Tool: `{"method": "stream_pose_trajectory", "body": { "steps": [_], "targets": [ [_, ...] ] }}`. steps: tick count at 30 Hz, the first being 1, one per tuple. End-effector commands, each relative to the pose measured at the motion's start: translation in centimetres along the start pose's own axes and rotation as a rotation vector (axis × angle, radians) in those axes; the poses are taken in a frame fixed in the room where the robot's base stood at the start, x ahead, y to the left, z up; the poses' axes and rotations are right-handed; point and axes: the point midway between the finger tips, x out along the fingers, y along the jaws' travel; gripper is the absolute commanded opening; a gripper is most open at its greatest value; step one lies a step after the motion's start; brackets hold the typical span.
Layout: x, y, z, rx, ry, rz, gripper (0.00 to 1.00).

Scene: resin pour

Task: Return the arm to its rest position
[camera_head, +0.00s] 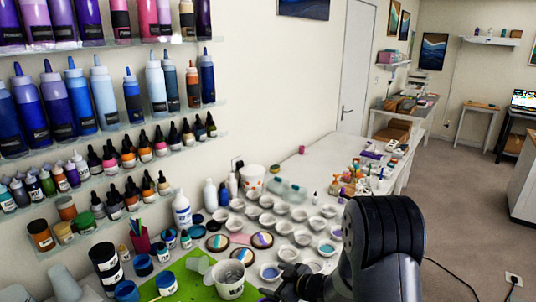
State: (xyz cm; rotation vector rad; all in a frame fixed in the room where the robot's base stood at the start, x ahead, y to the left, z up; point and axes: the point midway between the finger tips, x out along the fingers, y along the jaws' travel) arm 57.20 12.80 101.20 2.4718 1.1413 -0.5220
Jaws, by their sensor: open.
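My arm reaches in from the lower right, its thick black joint up and its dark wrist low over the near end of the white work table (290,168). My gripper (272,292) is at the bottom of the picture, just right of a white mixing cup (230,282) on a green mat (198,271). The jaws are small and dark here, and no object shows between them. I cannot tell whether they touch the cup. My arm hides part of the table's right side.
Many small white cups (283,209) crowd the table past my gripper. Dark blue jars (143,265) and black tubs (106,262) stand at left, below wall shelves (90,178) of bottles. A white door (357,70) is behind. Open floor (462,190) lies at right.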

Motion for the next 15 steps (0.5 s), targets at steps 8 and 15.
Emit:
{"method": "stream_pose_trajectory", "body": {
  "steps": [8,15],
  "targets": [
    [0.01,-0.37,-0.36,-0.139,-0.041,0.069,0.78],
    [0.01,-0.59,-0.42,-0.221,-0.066,0.109,0.78]
  ]
}}
